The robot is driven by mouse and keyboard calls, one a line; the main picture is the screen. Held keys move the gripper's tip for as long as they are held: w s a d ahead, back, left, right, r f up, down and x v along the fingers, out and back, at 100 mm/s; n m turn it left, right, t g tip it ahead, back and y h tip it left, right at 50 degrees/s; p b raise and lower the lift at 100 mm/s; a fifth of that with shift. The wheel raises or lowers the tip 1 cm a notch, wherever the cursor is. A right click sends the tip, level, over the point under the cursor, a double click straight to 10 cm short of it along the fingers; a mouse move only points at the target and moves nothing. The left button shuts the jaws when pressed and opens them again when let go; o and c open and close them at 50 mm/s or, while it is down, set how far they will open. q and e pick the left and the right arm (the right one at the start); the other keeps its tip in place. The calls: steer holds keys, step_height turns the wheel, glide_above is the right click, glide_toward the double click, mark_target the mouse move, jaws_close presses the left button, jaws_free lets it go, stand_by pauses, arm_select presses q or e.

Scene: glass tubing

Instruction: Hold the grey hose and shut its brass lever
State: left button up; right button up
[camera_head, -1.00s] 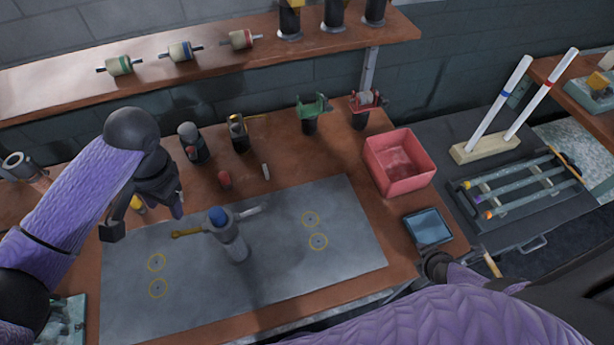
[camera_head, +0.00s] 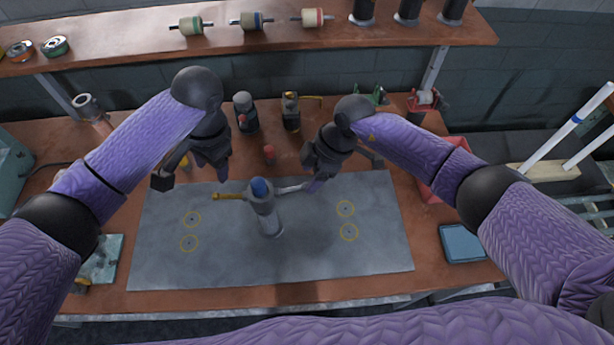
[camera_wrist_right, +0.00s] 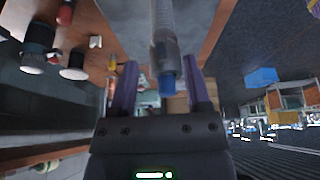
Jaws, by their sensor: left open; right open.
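A grey upright fitting (camera_head: 267,215) with a blue top (camera_head: 260,188) stands on the grey mat (camera_head: 200,265). The brass lever (camera_head: 229,196) sticks out to its left, and a short grey arm (camera_head: 293,188), possibly the hose end, sticks out to its right. My left gripper (camera_head: 193,178) is open and empty, above and left of the lever. My right gripper (camera_head: 343,175) is open beside the grey arm. In the right wrist view, a grey tube (camera_wrist_right: 164,40) with a blue end (camera_wrist_right: 167,82) lines up between its fingers; contact cannot be told.
Behind the mat stand a dark grey-topped bottle (camera_head: 246,115), a dark container with a yellow part (camera_head: 291,112) and a small red object (camera_head: 269,153). A red bin (camera_head: 456,150) and a blue tray (camera_head: 462,243) are on the right. The mat's front is clear.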

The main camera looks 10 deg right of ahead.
mark_target(303, 186)
steer(key=x, duration=0.7)
steer(key=shift+a, duration=0.15)
jaws_close()
stand_by(1.0)
arm_select(q)
steer(key=c, duration=0.6)
steer(key=shift+s+d+f+n+y, duration=0.15)
steer(key=shift+s+d+n+y, duration=0.15)
steer(key=shift+n, duration=0.2)
jaws_close()
steer(key=s+d+n+t+y, duration=0.1)
steer(key=n, duration=0.1)
steer(key=s+d+n+t, duration=0.1)
steer(key=n, duration=0.2)
steer(key=s+d+n+t+y, duration=0.1)
steer(key=d+n+t, duration=0.1)
steer(key=n, duration=0.1)
steer(key=shift+s+r+y, duration=0.2)
steer(key=shift+s+y, duration=0.1)
steer(key=shift+s, duration=0.05)
